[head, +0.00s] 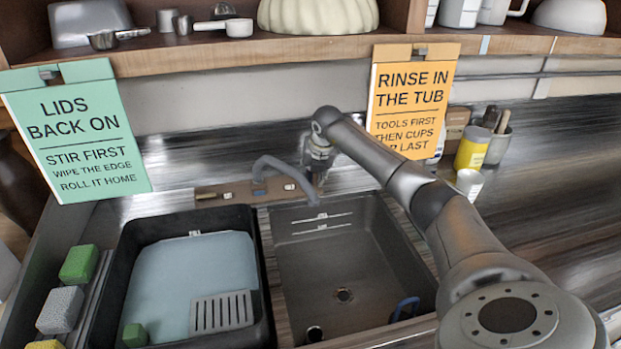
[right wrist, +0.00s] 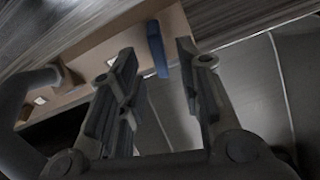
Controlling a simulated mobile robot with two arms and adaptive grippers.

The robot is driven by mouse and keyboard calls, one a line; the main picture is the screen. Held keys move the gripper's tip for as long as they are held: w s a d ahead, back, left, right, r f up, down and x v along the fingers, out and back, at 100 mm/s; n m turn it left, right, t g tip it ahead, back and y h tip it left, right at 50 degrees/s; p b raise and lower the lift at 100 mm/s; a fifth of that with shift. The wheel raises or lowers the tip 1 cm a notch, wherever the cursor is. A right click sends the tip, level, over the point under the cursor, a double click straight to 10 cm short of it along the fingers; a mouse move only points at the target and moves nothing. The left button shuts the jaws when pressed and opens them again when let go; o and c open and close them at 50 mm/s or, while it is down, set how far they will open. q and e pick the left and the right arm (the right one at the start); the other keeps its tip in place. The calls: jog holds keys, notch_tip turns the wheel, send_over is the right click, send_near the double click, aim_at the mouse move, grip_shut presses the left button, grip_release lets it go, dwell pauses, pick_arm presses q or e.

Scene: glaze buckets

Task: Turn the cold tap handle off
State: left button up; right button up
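The cold tap handle, a blue lever (right wrist: 157,48), stands on the tan tap plate (right wrist: 95,45) in the right wrist view. It appears in the gap between the fingertips of my right gripper (right wrist: 156,62); I cannot tell whether either finger touches it. The right gripper is open. In the head view my right gripper (head: 316,180) is over the right end of the tap plate (head: 240,189) and hides the blue lever. The grey spout (head: 285,168) curves over the sink beside the gripper; it also shows at the left in the right wrist view (right wrist: 22,90). My left gripper is not in view.
The steel sink (head: 340,265) lies in front of the tap. A black tub (head: 135,240) of pale liquid stands left of it. An orange sign (head: 410,85) hangs behind my right arm. A shelf (head: 300,48) with dishes spans the back.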

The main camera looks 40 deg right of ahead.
aim_at(310, 182)
jog(key=shift+x, duration=1.75)
grip_shut()
